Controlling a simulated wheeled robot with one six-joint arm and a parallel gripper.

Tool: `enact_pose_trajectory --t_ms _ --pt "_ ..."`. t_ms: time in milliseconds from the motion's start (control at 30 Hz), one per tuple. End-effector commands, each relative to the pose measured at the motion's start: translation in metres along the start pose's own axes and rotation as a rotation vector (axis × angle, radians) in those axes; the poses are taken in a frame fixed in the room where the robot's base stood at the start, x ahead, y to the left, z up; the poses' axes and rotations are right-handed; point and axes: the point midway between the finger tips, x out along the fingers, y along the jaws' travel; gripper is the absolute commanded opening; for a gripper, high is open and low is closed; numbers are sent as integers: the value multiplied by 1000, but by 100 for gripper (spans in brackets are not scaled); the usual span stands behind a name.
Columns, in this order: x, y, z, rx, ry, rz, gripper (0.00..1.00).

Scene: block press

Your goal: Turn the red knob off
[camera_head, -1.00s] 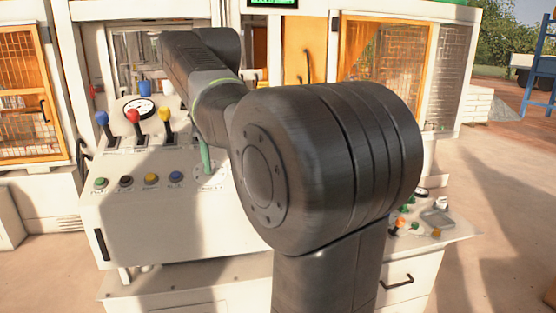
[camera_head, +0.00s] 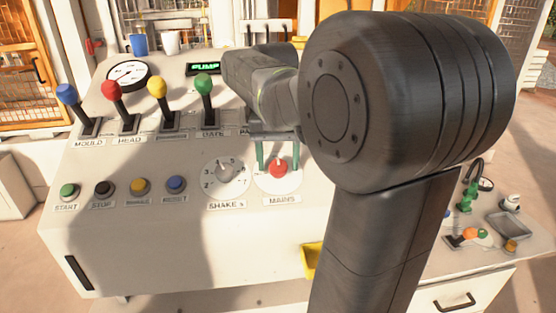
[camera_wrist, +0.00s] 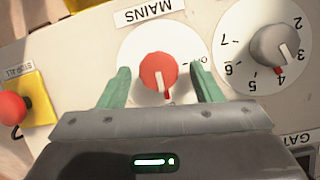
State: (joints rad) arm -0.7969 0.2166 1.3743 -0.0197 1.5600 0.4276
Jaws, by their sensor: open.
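The red knob (camera_head: 278,168) sits on a white round dial above the MAINS label, on the sloped front of a white control panel (camera_head: 150,240). In the wrist view the red knob (camera_wrist: 158,72) shows a white pointer line and a red mark at the dial's edge, close to its lower side. My gripper (camera_head: 277,160) has green fingers, which stand on either side of the knob in the head view. In the wrist view my gripper (camera_wrist: 164,82) is open, its fingers apart with the knob between them. I cannot tell whether they touch it.
A grey SHAKE dial (camera_head: 225,170) is just left of the knob. Several coloured levers, such as the green one (camera_head: 204,85), stand behind. Push buttons, such as the blue one (camera_head: 176,184), are left. A red stop button (camera_wrist: 12,108) on yellow is close by.

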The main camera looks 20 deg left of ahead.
Motion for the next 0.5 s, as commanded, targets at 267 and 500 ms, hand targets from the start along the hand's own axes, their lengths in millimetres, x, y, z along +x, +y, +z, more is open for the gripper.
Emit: enact_pose_trajectory --t_ms 267,500 --pt "2 0 0 0 0 0 59" --pt "2 0 0 0 0 0 16"
